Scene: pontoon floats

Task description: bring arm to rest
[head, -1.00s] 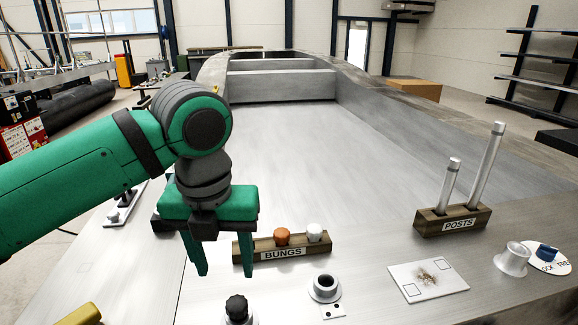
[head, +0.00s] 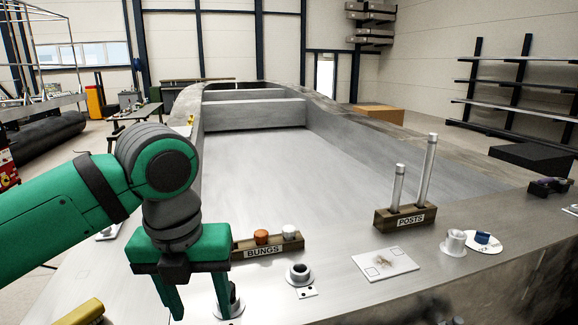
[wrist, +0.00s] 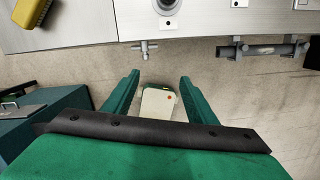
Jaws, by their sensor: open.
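My gripper (head: 199,308) hangs from the green arm with its two fingers pointing down, apart and with nothing between them. It is at the lower left of the head view, in front of the wooden bungs block (head: 267,247). One finger partly covers a dark round fitting on the metal surface. In the wrist view my gripper (wrist: 155,84) shows two green fingers spread beyond the front edge of the bench, over the floor.
The bungs block holds an orange bung (head: 261,237) and a white bung (head: 289,231). A collar (head: 299,274) stands nearby. The posts block (head: 384,219) holds two upright posts. A white card (head: 386,264) lies before it. A yellow object (head: 83,312) is at lower left.

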